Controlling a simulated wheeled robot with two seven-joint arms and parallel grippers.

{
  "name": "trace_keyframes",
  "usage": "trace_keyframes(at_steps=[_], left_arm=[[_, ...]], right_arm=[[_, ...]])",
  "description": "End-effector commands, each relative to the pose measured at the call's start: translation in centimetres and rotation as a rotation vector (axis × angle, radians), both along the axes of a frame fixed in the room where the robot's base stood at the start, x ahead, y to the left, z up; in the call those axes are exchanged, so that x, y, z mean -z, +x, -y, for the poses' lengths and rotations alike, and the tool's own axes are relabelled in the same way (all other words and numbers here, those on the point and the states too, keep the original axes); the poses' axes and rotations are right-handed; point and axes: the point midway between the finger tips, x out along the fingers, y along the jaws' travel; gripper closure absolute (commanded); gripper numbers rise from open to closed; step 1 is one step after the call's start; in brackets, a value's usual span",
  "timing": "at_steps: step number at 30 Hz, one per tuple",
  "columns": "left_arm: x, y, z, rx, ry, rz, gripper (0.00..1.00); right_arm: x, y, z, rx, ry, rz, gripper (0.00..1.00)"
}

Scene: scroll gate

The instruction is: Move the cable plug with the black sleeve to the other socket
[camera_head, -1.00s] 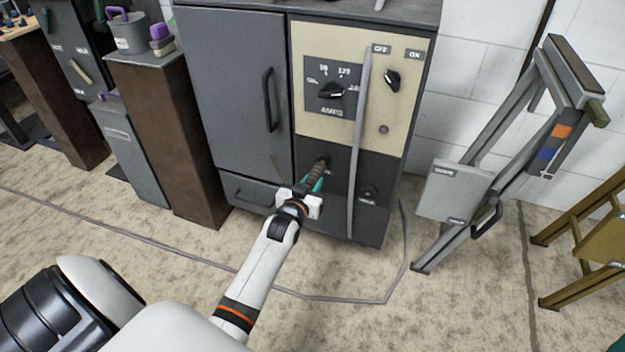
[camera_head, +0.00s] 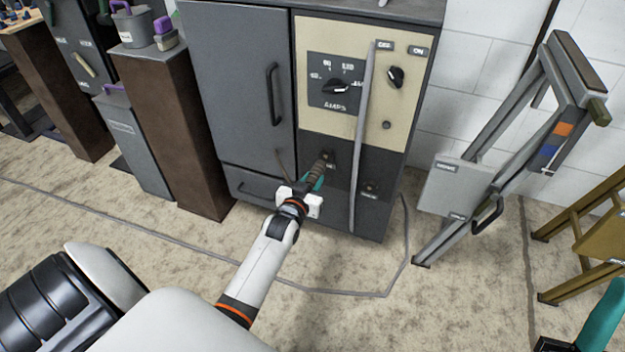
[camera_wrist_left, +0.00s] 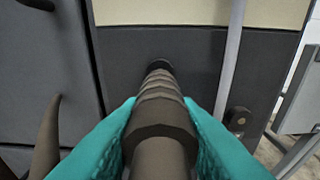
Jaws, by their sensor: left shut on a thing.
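The cable plug (camera_head: 320,169) has a ribbed, dark grey-brown sleeve. It also fills the middle of the left wrist view (camera_wrist_left: 160,110). Its far end meets the left socket (camera_head: 328,156) on the dark lower panel; how deep it sits I cannot tell. My left gripper (camera_head: 314,183) is shut on the plug, with teal fingers on both sides of the sleeve. The other socket (camera_head: 370,188) is lower right on the panel, beyond the grey upright bar, and looks empty. It shows in the left wrist view (camera_wrist_left: 238,120). Part of my right gripper (camera_head: 603,318) shows at the lower right corner.
A long grey upright bar (camera_head: 360,130) stands in front of the cabinet, between the sockets. A grey cable (camera_head: 220,263) lies along the floor. A thin brown curved piece (camera_wrist_left: 47,140) rises beside the left finger. A grey folding stand (camera_head: 490,150) is on the right.

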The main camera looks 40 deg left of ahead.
Motion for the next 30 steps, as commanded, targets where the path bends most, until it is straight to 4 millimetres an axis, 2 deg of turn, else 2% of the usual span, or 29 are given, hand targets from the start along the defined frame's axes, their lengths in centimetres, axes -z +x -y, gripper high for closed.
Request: trace_keyframes(at_steps=[30], left_arm=[[-0.1,-1.2,0.3,0.0,0.0,0.001,1.0]], right_arm=[[1.8,2.8,-0.4,0.012,-0.064,-0.212,0.64]])
